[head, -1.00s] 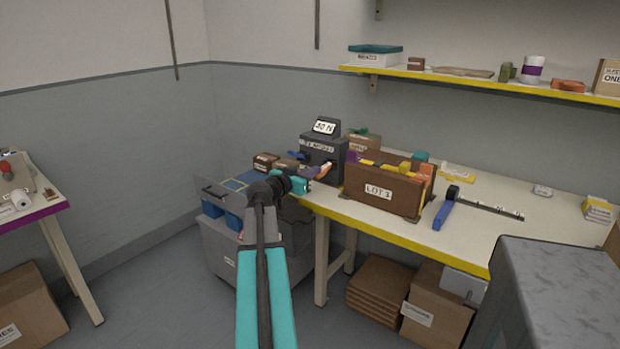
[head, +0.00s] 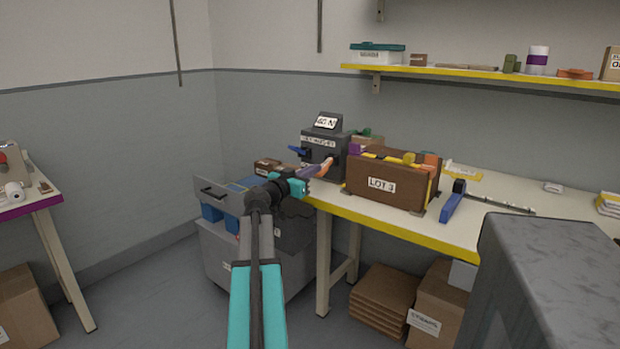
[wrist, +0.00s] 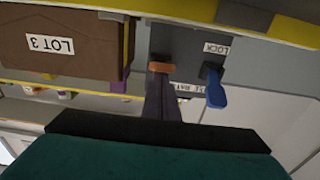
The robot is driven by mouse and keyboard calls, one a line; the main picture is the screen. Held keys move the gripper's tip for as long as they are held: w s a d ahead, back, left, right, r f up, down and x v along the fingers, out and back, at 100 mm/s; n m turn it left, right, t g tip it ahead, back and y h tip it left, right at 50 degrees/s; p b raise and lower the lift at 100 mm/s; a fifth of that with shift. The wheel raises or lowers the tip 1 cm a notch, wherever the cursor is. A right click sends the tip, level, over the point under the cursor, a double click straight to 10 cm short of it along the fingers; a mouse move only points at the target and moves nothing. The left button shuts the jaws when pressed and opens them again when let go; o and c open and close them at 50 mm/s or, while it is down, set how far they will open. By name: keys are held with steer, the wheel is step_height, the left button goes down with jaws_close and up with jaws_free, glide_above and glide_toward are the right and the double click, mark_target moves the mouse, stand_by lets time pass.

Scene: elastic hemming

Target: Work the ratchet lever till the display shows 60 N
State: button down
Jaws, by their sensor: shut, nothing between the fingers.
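The dark grey ratchet box (head: 322,150) stands on the workbench, with a tilted display (head: 326,122) on top that appears to read 60 N. A blue lever (head: 297,150) sticks out at its left. In the wrist view the blue lever (wrist: 215,88) sits by a LOCK label (wrist: 216,48). My gripper (head: 318,170) is shut and empty, its dark fingers reaching to the box's front. An orange piece (wrist: 161,67) shows at the fingertips; I cannot tell whether it is finger pad or lever end, nor whether they touch the box.
A brown LOT 3 box (head: 385,180) stands close to the right of the ratchet box. A grey bin cart (head: 225,245) is below, at the bench's left end. A blue-handled tool (head: 452,205) lies farther right. A grey block (head: 550,270) fills the lower right.

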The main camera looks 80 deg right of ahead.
steer(key=shift+d+f+b, duration=0.1)
steer(key=shift+f+b, duration=0.7)
steer(key=shift+b, duration=0.95)
steer(key=shift+s+f+b, duration=0.15)
steer(key=shift+f+b, duration=0.5)
steer(key=shift+b, duration=0.55)
steer(key=shift+a+r, duration=0.2)
steer(key=shift+r, duration=0.3)
steer(key=v, duration=0.7)
steer(key=r+p+v, duration=0.1)
steer(key=v, duration=0.3)
steer(key=shift+w+a, duration=0.1)
steer(key=shift+w, duration=0.1)
steer(key=shift+w, duration=0.1)
